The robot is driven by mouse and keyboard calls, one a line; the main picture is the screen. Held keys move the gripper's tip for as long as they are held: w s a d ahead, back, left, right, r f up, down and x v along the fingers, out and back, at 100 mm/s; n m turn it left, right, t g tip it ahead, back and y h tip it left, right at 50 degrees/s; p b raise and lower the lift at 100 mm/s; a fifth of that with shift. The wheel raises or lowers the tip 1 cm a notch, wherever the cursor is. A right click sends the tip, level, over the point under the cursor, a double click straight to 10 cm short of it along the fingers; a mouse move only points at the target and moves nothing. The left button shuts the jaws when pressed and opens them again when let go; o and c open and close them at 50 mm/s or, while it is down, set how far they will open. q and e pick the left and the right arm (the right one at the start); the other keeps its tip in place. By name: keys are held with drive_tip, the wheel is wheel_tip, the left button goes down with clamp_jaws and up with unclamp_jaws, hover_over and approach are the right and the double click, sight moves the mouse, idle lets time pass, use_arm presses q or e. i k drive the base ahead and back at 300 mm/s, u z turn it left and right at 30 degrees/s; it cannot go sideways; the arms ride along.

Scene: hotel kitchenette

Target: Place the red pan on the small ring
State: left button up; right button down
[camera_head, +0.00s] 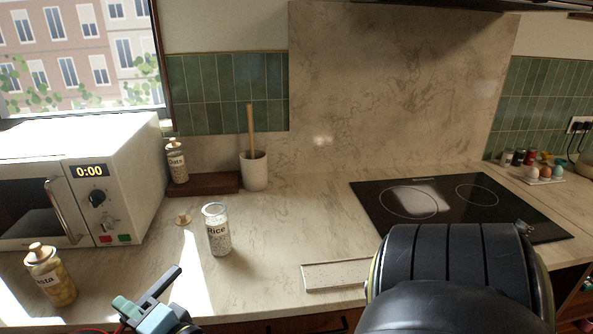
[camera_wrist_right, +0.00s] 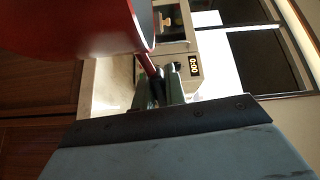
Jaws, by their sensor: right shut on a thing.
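The red pan (camera_wrist_right: 80,30) fills the upper left of the right wrist view, close to the camera. A sliver of red, probably the pan, shows at the bottom left edge of the head view (camera_head: 93,331). My right gripper (camera_wrist_right: 160,88) is shut on the pan's handle (camera_wrist_right: 147,64); its teal fingers also show low at the left in the head view (camera_head: 143,310), above the counter's front edge. The small ring (camera_head: 476,194) is the right-hand circle on the black hob (camera_head: 440,224) and is bare. My left gripper is not in view.
The larger ring (camera_head: 409,201) is empty too. A rice jar (camera_head: 218,230), a pasta jar (camera_head: 52,275) and a microwave (camera_head: 115,185) stand at left. A pale flat board (camera_head: 335,275) lies near the front edge. Eggs (camera_head: 544,171) sit behind the hob at right.

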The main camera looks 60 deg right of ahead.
sight(493, 191)
drive_tip(key=u, duration=1.5)
drive_tip(key=k, duration=2.45)
drive_tip(key=z, duration=2.85)
drive_tip(key=i, duration=0.45)
